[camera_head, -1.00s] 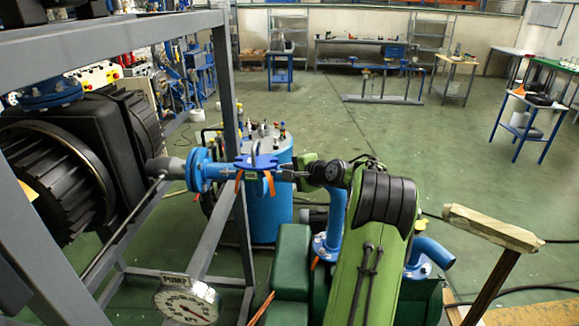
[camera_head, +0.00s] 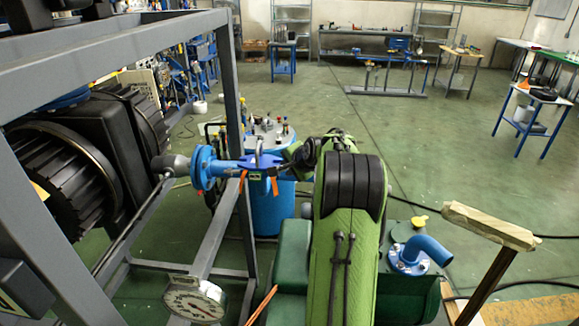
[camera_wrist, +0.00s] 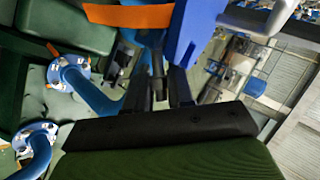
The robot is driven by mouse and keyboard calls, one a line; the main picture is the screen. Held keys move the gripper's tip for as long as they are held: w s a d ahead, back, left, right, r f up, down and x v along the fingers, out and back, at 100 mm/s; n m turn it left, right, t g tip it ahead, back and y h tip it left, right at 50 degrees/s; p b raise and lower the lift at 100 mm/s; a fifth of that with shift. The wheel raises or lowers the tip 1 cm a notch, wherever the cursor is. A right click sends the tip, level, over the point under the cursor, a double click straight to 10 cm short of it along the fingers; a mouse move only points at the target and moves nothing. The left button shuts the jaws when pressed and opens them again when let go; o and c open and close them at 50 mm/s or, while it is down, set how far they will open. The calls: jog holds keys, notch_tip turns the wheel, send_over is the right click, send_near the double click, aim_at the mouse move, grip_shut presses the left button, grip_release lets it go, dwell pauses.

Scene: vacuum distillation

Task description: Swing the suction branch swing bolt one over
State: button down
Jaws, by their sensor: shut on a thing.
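The blue suction branch (camera_head: 228,170) runs right from a round flange to a blue plate (camera_head: 265,159) with a grey upright handle and orange tags (camera_head: 275,186). My gripper (camera_head: 287,163) is at the right end of this plate, partly hidden by my green arm. In the wrist view, the fingers of my gripper (camera_wrist: 159,92) are shut on a thin grey rod, the swing bolt (camera_wrist: 157,84), beside a large blue part (camera_wrist: 196,35) and an orange strip (camera_wrist: 128,16). The bolt's far end and pivot are hidden.
A grey steel frame (camera_head: 232,110) and a dark ribbed pump (camera_head: 60,180) stand at left, with a dial gauge (camera_head: 195,303) below. A blue vessel (camera_head: 270,210) stands behind the branch. A wooden-topped post (camera_head: 490,226) is at right. Open green floor lies behind.

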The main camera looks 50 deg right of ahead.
jog(key=c, duration=1.3)
grip_release()
